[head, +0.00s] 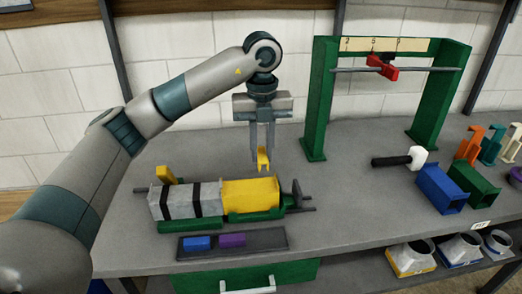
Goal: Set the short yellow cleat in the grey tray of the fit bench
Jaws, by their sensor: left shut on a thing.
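My left gripper (262,152) points straight down above the bench and is shut on a short yellow cleat (263,160). The cleat hangs between the fingertips, above and behind the yellow duct section. The grey tray (267,240) lies at the bench's front edge, nearer than the duct. A blue piece (197,243) and a purple piece (231,240) lie in its left and middle parts; its right end is bare. Another yellow piece (166,174) stands behind the left end of the duct, partly hidden. My right gripper is not in view.
Grey duct (182,200) with black bands and a yellow section (250,192) lie in a green cradle (258,214), between cleat and tray. A green frame (321,105) with a red clamp (383,67) stands behind right. A mallet (400,160) and coloured parts are right; mid-right bench is clear.

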